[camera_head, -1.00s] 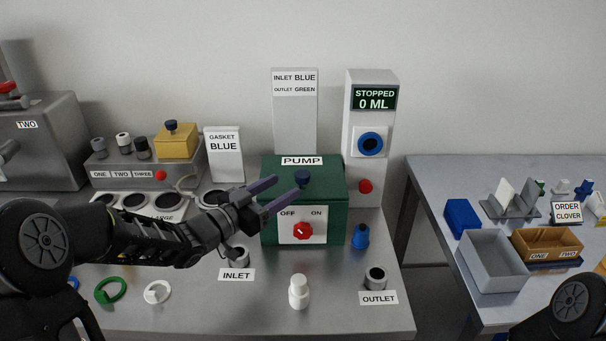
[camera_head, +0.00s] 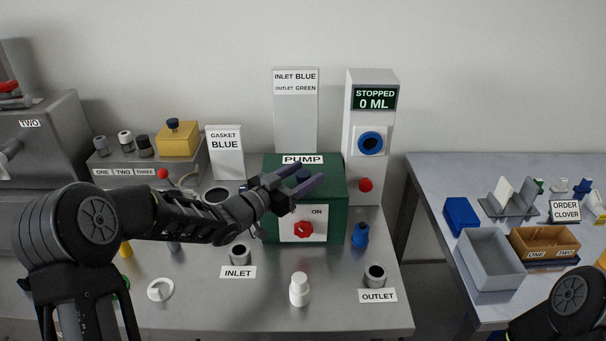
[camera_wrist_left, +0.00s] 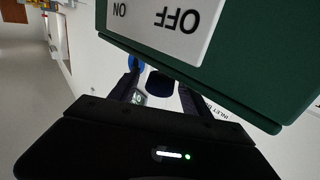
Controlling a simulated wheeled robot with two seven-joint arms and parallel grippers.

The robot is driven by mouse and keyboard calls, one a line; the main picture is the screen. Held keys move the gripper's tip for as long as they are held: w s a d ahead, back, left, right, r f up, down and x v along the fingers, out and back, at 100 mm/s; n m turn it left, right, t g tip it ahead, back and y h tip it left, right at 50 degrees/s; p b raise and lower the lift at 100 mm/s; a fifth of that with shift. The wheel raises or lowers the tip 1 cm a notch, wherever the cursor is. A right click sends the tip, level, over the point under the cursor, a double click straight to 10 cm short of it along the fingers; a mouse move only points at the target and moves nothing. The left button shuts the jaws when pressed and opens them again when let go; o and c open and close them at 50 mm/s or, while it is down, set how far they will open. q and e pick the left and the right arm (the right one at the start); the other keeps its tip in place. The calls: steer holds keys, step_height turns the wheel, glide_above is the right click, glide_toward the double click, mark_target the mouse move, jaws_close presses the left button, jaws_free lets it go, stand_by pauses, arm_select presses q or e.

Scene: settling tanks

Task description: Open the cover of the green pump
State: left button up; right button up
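The green pump (camera_head: 335,220) stands on the bench with a PUMP label, an OFF/ON plate and a red dial (camera_head: 303,230) on its front. A dark blue knob (camera_head: 302,175) sits on its top cover, which is shut. My left gripper (camera_head: 311,173) is open at the knob, fingers pointing right. In the left wrist view the knob (camera_wrist_left: 160,83) shows between the two spread fingers; I cannot tell if they touch it. The arm hides part of the pump's front left and the OFF word. My right gripper is out of view.
A white bottle (camera_head: 299,290), the INLET port (camera_head: 240,254), the OUTLET port (camera_head: 375,276) and a blue plug (camera_head: 360,236) stand in front of the pump. A white display tower (camera_head: 368,130) reading STOPPED 0 ML rises behind right. A yellow box (camera_head: 178,139) sits at the back left.

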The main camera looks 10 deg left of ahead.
arm_select(q)
jaws_close()
stand_by(0.4)
stand_by(0.8)
